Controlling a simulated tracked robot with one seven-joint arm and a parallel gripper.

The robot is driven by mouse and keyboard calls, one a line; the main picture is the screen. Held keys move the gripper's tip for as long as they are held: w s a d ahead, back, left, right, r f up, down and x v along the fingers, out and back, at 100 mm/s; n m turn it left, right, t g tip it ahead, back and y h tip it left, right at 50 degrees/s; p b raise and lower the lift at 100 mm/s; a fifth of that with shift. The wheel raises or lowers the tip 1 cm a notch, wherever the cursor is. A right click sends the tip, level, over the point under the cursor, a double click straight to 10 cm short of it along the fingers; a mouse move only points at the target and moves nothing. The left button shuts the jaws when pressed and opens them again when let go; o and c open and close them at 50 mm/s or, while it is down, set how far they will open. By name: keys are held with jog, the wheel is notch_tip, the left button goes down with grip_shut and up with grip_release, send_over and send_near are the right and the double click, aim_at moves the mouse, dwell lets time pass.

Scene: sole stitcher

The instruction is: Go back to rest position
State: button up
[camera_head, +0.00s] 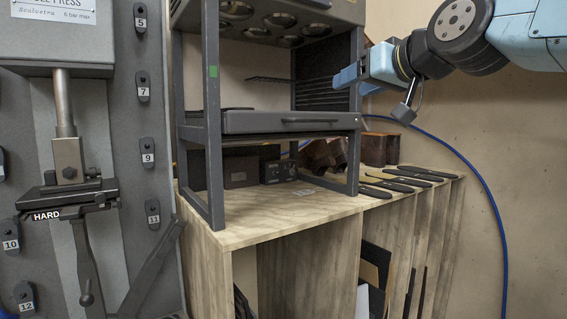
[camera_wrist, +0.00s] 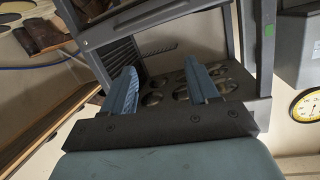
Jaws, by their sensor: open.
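My gripper (camera_head: 345,76) is at the upper right in the head view, at the right side of the grey metal rack (camera_head: 212,120), level with its slotted side panel. In the wrist view my gripper (camera_wrist: 163,90) shows two blue fingers spread apart, with nothing between them. The rack's frame (camera_wrist: 242,45) and round holes are behind the fingers there. Whether the fingertips touch the rack cannot be told.
A wooden bench (camera_head: 270,222) carries the rack, brown leather pieces (camera_head: 380,148) and flat black tools (camera_head: 405,176). A grey press (camera_head: 68,195) stands at left. A blue hose (camera_head: 490,200) hangs along the wall. A yellow gauge (camera_wrist: 306,105) shows in the wrist view.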

jog(key=s+d+f+m+g+h, duration=0.1)
jog(key=s+d+f+g+h, duration=0.1)
jog(key=f, duration=0.8)
jog(key=s+d+f+m+g+h, duration=0.1)
jog(key=s+d+f+g+h, duration=0.1)
jog(key=s+f, duration=0.5)
jog(key=s+d+f+m+g+h, duration=0.1)
jog(key=s+d+f+g+h, duration=0.2)
jog(key=f, duration=1.1)
jog(key=shift+s+d+f+m+g, duration=0.35)
jog(key=shift+s+d+g, duration=0.35)
jog(key=shift+d, duration=0.55)
jog(key=shift+c, duration=0.4)
